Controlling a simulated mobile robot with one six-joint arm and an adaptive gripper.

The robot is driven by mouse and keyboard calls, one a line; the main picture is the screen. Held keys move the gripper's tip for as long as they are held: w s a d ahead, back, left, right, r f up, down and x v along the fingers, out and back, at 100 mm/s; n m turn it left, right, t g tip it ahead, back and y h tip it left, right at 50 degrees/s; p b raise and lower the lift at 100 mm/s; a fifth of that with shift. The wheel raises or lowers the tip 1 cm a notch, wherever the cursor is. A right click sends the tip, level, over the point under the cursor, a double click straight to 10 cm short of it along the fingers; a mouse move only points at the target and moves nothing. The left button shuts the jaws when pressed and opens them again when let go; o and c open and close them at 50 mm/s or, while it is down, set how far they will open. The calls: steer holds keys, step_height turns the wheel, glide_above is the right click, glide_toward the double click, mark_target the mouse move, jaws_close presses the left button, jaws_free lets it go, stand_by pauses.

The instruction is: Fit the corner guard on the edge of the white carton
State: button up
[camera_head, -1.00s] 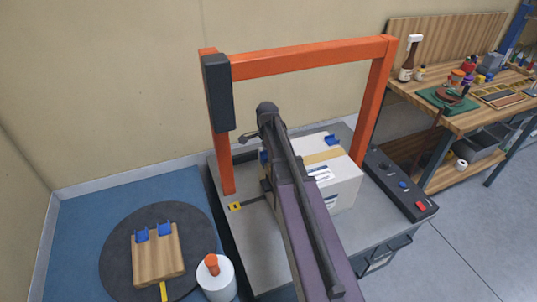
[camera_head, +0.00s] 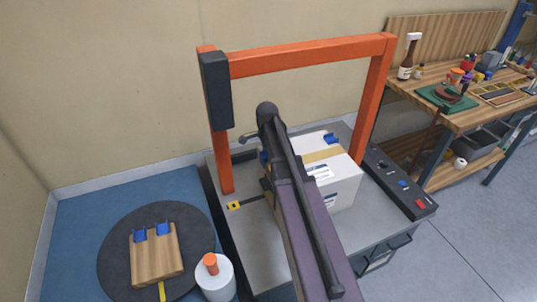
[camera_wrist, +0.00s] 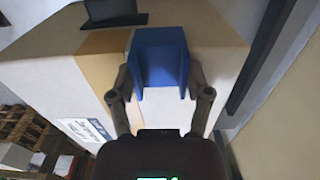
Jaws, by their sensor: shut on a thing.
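The white carton (camera_head: 345,183) stands on the grey machine table under the orange frame, a tan tape strip across its top. In the wrist view the carton (camera_wrist: 210,28) fills the upper part. My gripper (camera_wrist: 160,88) is shut on a blue corner guard (camera_wrist: 160,58), which sits at the carton's near top edge; whether it is pressed fully home I cannot tell. In the head view my arm hides the gripper and most of the held guard.
An orange frame (camera_head: 310,58) with a dark upright box (camera_head: 216,90) arches over the table. A control panel (camera_head: 400,185) lies right of the carton.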

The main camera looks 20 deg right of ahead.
steer(key=shift+d, duration=0.35)
stand_by(0.6)
steer(key=o, duration=1)
steer(key=shift+c, duration=0.2)
steer(key=shift+r, duration=0.1)
